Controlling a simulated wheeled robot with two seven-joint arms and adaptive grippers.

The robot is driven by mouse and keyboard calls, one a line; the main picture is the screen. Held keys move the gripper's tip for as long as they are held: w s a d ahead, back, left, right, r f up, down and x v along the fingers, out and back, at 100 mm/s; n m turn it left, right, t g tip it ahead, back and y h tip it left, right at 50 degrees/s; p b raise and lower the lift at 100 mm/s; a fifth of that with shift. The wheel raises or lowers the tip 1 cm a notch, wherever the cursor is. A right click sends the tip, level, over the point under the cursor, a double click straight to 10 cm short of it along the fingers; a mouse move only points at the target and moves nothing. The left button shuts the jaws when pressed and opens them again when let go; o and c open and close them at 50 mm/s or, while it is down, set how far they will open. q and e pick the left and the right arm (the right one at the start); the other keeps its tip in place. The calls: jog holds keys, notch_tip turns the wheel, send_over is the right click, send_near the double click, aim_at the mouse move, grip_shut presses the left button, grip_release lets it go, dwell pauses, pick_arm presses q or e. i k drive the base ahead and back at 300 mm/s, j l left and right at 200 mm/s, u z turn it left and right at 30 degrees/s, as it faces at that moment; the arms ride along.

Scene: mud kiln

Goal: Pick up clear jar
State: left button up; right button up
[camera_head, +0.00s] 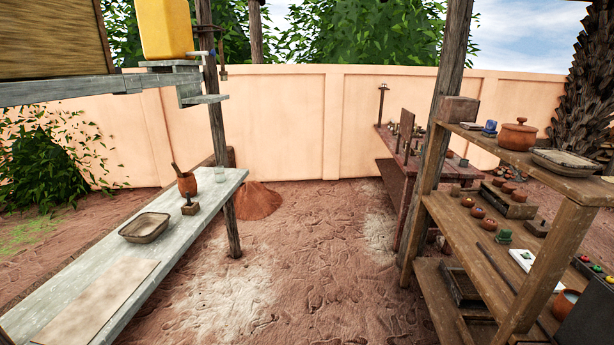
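A small see-through jar (220,175) stands near the far end of the long pale table (105,285) on the left. It looks upright, but its details are faint at this size. It is right of an orange-brown mortar with a pestle (187,183) and beyond a small dark stamp-like block (190,207). Neither of my grippers shows in the head view.
A shallow basin (145,228) and a flat board (85,310) lie nearer on the pale table. A wooden post (220,130) rises beside its far end. A wooden shelf unit (500,240) with pots stands at right. Sandy ground (315,260) between is open.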

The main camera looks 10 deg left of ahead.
aim_at(220, 173)
jog(key=i, duration=0.8)
jog(key=i+u, duration=0.15)
jog(key=i, duration=0.25)
jog(key=i+l+u, duration=0.2)
jog(key=i, duration=0.2)
jog(key=i+l+u, duration=0.45)
jog(key=i, duration=0.2)
jog(key=i+l+u, duration=0.45)
jog(key=i+l, duration=0.15)
